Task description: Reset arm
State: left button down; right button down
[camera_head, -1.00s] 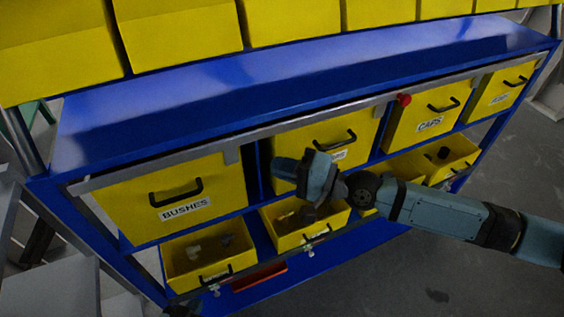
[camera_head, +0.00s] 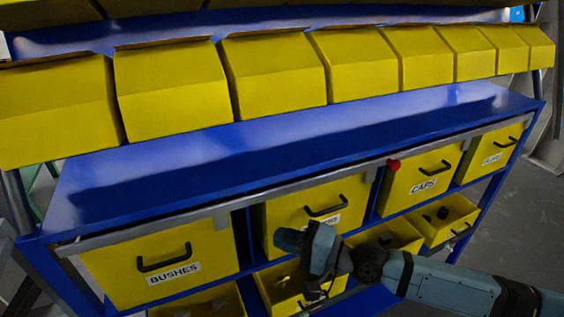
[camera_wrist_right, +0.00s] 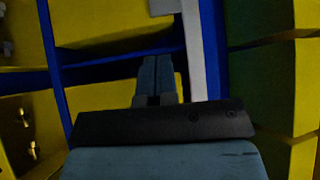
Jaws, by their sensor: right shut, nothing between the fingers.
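My right arm comes in from the right in the head view. Its gripper (camera_head: 318,294) hangs in front of the blue rack, over an open lower yellow bin (camera_head: 272,294). In the right wrist view the fingers of my right gripper (camera_wrist_right: 157,62) are together, with nothing between them. They point toward the blue frame between yellow drawers. My left gripper is not in the head view.
The blue rack (camera_head: 110,180) has closed drawers, among them the BUSHES drawer (camera_head: 120,268) and the CAPS drawer (camera_head: 408,190). Another open lower bin (camera_head: 455,226) holds dark parts. Several yellow bins (camera_head: 270,75) line the shelf above. Grey floor is open at the right.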

jog(key=s+d+f+n+t+h, duration=0.2)
jog(key=s+f+n+t+h, duration=0.25)
jog(key=f, duration=0.55)
jog(key=s+d+f+n+h, duration=0.3)
jog(key=s+d+f+h, duration=0.6)
jog(key=s+d+f, duration=0.4)
jog(key=d+f, duration=0.3)
jog(key=f, duration=0.2)
jog(key=shift+s+d, duration=0.3)
jog(key=shift+s, duration=0.1)
